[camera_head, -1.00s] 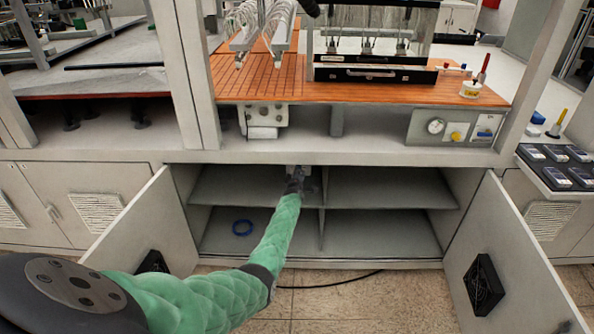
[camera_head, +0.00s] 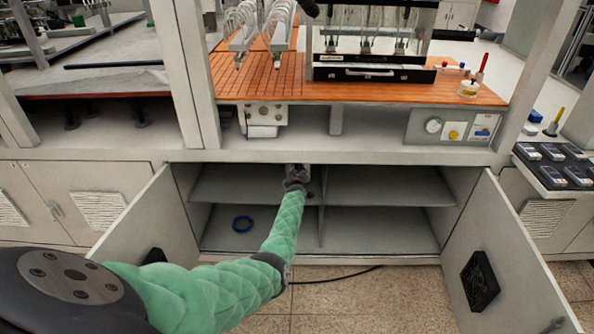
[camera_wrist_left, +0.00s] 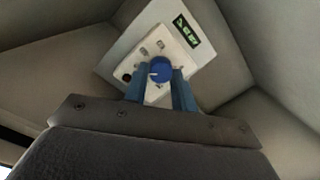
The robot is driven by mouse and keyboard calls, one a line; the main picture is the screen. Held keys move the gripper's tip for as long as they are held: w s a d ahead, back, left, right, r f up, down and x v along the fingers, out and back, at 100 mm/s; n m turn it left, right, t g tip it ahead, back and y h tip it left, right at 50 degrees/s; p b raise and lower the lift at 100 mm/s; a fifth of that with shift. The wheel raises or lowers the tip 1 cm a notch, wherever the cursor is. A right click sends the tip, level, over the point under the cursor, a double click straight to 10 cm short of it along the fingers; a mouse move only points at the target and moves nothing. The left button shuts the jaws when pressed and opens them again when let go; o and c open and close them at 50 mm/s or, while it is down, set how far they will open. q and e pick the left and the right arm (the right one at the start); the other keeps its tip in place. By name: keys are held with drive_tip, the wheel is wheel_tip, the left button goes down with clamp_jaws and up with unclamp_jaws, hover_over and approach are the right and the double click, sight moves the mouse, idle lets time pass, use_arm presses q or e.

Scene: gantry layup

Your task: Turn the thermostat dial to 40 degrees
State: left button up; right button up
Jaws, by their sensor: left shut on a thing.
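The thermostat dial (camera_wrist_left: 160,71) is a round blue knob with a white pointer mark, on a pale control plate (camera_wrist_left: 141,54) in the left wrist view. The pointer is toward the dial's left side; the scale is too small to read. My left gripper (camera_wrist_left: 163,80) is shut on the dial, with one blue finger at each side. In the head view my left gripper (camera_head: 297,172) reaches into the open cabinet at its upper middle, and my green-sleeved arm hides the dial there. My right gripper is not in view.
The cabinet's left door (camera_head: 150,220) and right door (camera_head: 505,255) stand open beside my arm. A divider and shelves split the cabinet. The wooden worktop (camera_head: 270,90) overhangs it, and a black cable lies on the floor.

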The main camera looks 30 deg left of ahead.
use_arm(q)
drive_tip(key=shift+f, duration=0.2)
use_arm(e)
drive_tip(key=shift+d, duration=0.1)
use_arm(q)
drive_tip(key=o, duration=0.8)
drive_tip(key=shift+o, duration=1)
drive_tip(key=shift+r, duration=0.1)
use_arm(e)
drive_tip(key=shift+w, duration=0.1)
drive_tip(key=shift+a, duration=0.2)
use_arm(q)
drive_tip(key=v, duration=0.7)
drive_tip(key=shift+s+d, duration=0.25)
drive_tip(key=shift+s, duration=0.05)
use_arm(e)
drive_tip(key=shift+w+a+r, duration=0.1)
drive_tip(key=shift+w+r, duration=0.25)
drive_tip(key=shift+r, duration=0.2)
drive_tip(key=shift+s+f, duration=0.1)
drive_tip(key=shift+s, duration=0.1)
